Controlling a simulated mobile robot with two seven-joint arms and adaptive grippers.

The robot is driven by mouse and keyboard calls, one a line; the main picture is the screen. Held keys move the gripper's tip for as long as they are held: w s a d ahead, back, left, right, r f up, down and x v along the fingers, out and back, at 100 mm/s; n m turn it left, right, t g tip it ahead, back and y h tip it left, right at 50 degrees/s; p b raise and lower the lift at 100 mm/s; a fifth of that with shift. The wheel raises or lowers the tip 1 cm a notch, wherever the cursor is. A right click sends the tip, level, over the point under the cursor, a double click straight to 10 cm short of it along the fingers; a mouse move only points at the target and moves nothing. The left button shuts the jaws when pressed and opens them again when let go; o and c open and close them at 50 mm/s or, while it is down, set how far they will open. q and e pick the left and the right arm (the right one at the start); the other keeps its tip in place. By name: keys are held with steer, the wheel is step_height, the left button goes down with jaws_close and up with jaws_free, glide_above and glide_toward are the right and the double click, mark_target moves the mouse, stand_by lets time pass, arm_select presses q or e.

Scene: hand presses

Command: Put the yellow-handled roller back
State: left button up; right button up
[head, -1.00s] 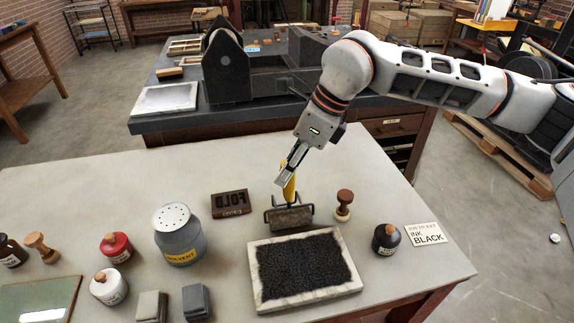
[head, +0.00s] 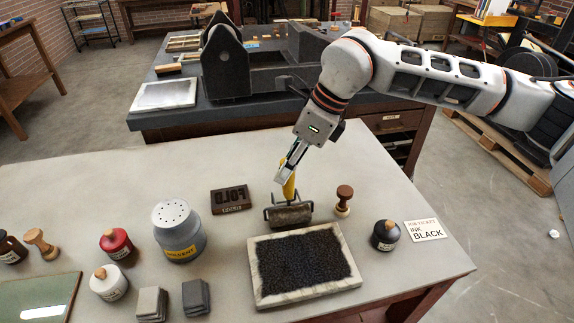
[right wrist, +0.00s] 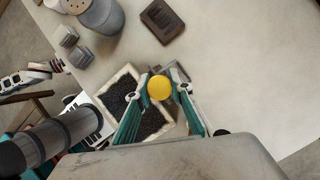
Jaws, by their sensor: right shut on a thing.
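The yellow-handled roller (head: 289,214) stands just behind the ink slab, its handle upright and its dark drum low in a wire frame. I cannot tell whether the drum touches the table. My right gripper (head: 288,180) is shut on the yellow handle from above. In the right wrist view the handle's round end (right wrist: 159,88) sits between the two fingers. The slab (head: 256,299) has a pale stone rim and a black inked middle. My left gripper is not in view.
The table behind is clear.

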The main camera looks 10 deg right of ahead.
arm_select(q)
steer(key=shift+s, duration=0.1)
arm_select(e)
steer(key=o, duration=1.8)
steer(key=shift+c, duration=0.2)
steer(key=shift+r+p, duration=1.2)
steer(key=shift+r, duration=0.9)
steer(key=shift+r+p, duration=1.25)
steer(key=shift+r, duration=0.7)
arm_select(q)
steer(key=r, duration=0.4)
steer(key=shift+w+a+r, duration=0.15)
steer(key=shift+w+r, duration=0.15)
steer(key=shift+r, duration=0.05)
